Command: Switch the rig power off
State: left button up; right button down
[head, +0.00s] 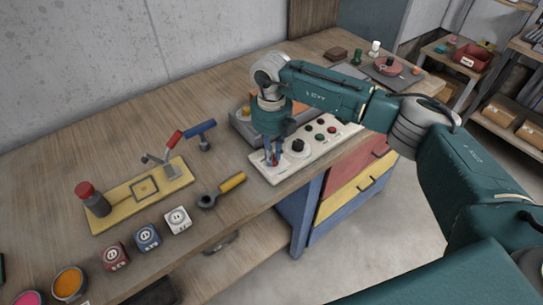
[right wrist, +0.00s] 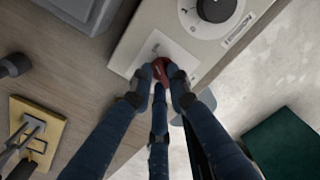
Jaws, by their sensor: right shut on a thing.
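The control panel (head: 262,170) is a long cream strip with knobs and coloured buttons at the bench's front edge. My right gripper (head: 272,160) reaches down onto its near left end. In the right wrist view the fingers of the right gripper (right wrist: 160,74) are shut on a small red switch (right wrist: 160,66) on a pale plate. The fingers partly hide the switch, and I cannot tell its position. A black dial (right wrist: 216,8) is beside it on the panel. My left gripper is not in view.
On the bench (head: 120,150) are a yellow board (head: 120,212) with a clamp, a yellow-handled wrench (head: 222,190), several small cubes and paint pots. A grey tray (head: 240,122) stands behind the panel. Bare wood lies at the back left.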

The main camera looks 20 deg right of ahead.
jog(key=n+b, duration=0.2)
jog(key=shift+f+n, duration=0.15)
jog(key=shift+n, duration=0.15)
jog(key=n+b, duration=0.3)
jog(key=shift+n, duration=0.3)
jog(key=n+b, duration=0.2)
jog(key=n, duration=0.1)
jog(key=shift+s+d+b, duration=0.1)
jog(key=shift+b, duration=0.2)
jog(key=shift+r+n+b, duration=0.25)
jog(key=shift+n+b, duration=0.45)
jog(key=shift+n, duration=0.8)
jog(key=c, duration=1.7)
grip_release()
jog(key=shift+s, duration=0.1)
jog(key=shift+o, duration=0.2)
notch_tip(320, 180, up, 12)
